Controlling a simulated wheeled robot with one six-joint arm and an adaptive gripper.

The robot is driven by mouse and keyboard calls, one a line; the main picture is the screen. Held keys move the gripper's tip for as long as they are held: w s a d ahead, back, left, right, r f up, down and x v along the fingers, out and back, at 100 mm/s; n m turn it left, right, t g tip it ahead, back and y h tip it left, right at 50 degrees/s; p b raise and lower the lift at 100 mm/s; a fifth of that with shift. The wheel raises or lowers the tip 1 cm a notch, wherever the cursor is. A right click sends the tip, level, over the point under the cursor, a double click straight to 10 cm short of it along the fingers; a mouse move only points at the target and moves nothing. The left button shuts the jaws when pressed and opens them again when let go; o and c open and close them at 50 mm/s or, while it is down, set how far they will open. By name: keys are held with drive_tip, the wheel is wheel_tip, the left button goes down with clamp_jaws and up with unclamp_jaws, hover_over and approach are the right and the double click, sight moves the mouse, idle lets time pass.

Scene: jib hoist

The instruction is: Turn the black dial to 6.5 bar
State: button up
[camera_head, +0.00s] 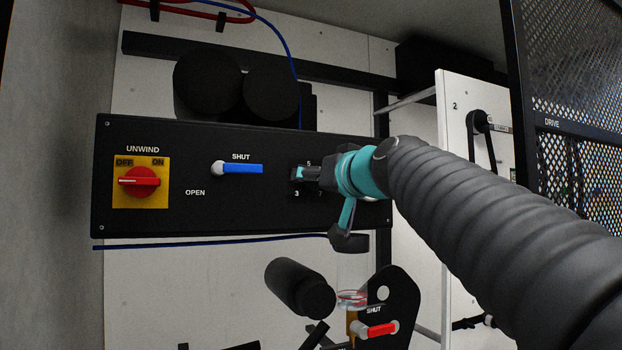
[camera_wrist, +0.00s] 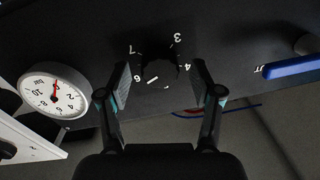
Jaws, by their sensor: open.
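The black dial (camera_wrist: 160,73) sits on the dark panel in the wrist view, with white numbers 3, 4, 6 and 7 visible around it. Its white pointer line slants to the lower left, roughly between the place for 5 and the 6, nearer the 6. My gripper (camera_wrist: 164,86) is open, with one finger on each side of the dial and visible gaps to both. In the head view my gripper (camera_head: 308,174) hides most of the dial. A round white gauge (camera_wrist: 55,92) marked bar has a red needle; its exact reading is too small to tell.
The black panel (camera_head: 240,215) also carries a red UNWIND switch (camera_head: 139,181) on yellow and a blue lever (camera_head: 240,168) at SHUT, left of my gripper. Below are a black cylinder (camera_head: 300,288) and a red lever (camera_head: 378,330). A mesh guard (camera_head: 575,90) stands right.

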drive_tip(key=c, duration=1.1)
drive_tip(key=shift+c, duration=0.2)
drive_tip(key=shift+m, duration=0.4)
drive_tip(key=shift+m+t, duration=0.3)
drive_tip(key=shift+m, duration=2.6)
drive_tip(key=o, duration=1.1)
drive_tip(key=shift+o, duration=0.2)
